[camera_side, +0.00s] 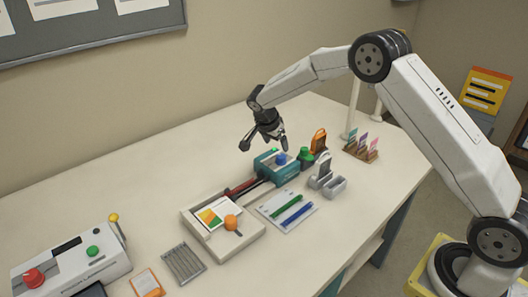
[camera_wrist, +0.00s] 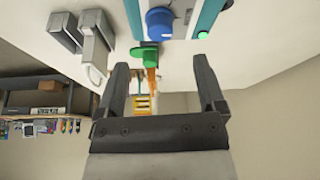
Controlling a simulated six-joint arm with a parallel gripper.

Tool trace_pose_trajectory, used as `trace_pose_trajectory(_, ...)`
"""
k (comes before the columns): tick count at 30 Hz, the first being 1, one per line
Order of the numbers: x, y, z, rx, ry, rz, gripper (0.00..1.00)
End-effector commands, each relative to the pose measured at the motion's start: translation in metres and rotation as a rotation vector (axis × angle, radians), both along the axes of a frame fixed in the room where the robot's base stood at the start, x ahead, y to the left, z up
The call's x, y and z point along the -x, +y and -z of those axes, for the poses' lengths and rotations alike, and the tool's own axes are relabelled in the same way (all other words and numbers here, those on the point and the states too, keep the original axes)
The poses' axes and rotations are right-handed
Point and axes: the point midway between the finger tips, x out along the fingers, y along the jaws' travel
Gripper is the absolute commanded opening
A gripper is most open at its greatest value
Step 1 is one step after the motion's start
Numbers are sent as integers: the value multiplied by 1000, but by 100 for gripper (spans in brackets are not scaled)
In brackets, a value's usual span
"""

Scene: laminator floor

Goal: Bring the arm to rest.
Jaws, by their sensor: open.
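My gripper (camera_side: 265,143) hangs in the air above the table, over the teal device with a blue knob. Its dark jaws are apart and hold nothing. In the wrist view my gripper (camera_wrist: 158,78) also shows as two separate dark fingers with empty room between them. My arm reaches over from the right, raised and bent at the elbow. The teal device (camera_side: 268,168) stands below the gripper, apart from it. Its blue knob (camera_wrist: 160,21) shows in the wrist view.
A green knob (camera_side: 305,155), an orange-handled tool (camera_side: 319,139), a grey holder (camera_side: 334,186) and a card rack (camera_side: 361,149) stand close right of the gripper. A white tray with cards (camera_side: 197,234) and a laminator-like machine (camera_side: 72,262) lie left. The rear table (camera_side: 150,172) is clear.

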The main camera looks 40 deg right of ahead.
Motion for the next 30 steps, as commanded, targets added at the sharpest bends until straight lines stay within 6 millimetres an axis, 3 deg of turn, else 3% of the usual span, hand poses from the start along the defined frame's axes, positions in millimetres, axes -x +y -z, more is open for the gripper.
trace_pose_trajectory(17, 5, 4, -5, -11, 11, -36, 89)
trace_pose_trajectory(23, 25, 13, -14, -49, 47, -174, 89)
trace_pose_trajectory(30, 69, 31, -26, -114, 97, -443, 89)
